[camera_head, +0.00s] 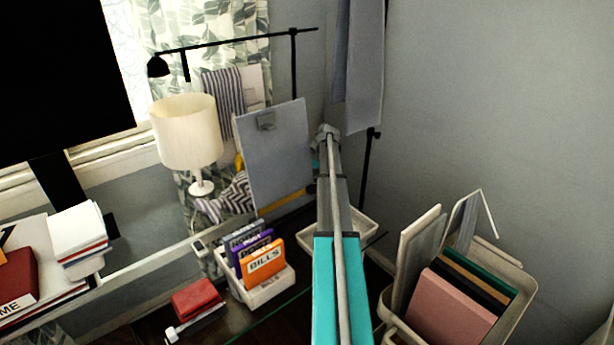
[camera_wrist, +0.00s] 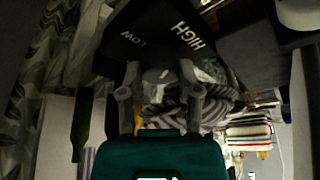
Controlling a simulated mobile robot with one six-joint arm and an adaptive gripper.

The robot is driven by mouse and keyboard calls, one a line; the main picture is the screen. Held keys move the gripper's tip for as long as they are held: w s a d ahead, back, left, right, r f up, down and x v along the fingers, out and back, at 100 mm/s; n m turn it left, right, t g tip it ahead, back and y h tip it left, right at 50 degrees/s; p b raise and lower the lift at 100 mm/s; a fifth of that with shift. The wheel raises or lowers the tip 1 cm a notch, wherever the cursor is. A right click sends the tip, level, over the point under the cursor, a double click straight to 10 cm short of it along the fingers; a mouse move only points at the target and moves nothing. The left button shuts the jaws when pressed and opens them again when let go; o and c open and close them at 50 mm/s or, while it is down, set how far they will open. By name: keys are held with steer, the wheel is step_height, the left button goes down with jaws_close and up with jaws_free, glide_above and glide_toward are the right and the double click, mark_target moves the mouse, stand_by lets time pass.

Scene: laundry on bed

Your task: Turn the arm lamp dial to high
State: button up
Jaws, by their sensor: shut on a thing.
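The arm lamp (camera_head: 235,43) is black, with a small head at the left end of a long thin bar joined to an upright pole. In the wrist view its dark panel (camera_wrist: 155,35) carries the words LOW on the left and HIGH on the right. A rounded grey dial (camera_wrist: 160,77) sits below the words. My gripper (camera_wrist: 159,85) has one finger on each side of the dial and is shut on it. Which word the dial points to is too dark to tell. In the head view my arm reaches up the middle, and its far end hides the dial.
A cream-shaded table lamp (camera_head: 187,135) and a grey clipboard (camera_head: 272,155) stand left of my arm. A white file bin (camera_head: 262,290) is below them. A bin (camera_head: 400,325) with folders is at the lower right. Grey cloth (camera_head: 360,75) hangs behind my arm's end.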

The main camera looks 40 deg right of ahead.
jaws_close()
steer(key=shift+m, duration=0.3)
steer(key=shift+s+a+m+h, duration=0.1)
steer(key=shift+m+h, duration=0.4)
steer(key=shift+m, duration=0.7)
steer(key=shift+m+t+h, duration=0.4)
steer(key=shift+m+h, duration=0.1)
steer(key=shift+m, duration=0.9)
steer(key=o, duration=0.9)
jaws_free()
steer(key=shift+o, duration=0.2)
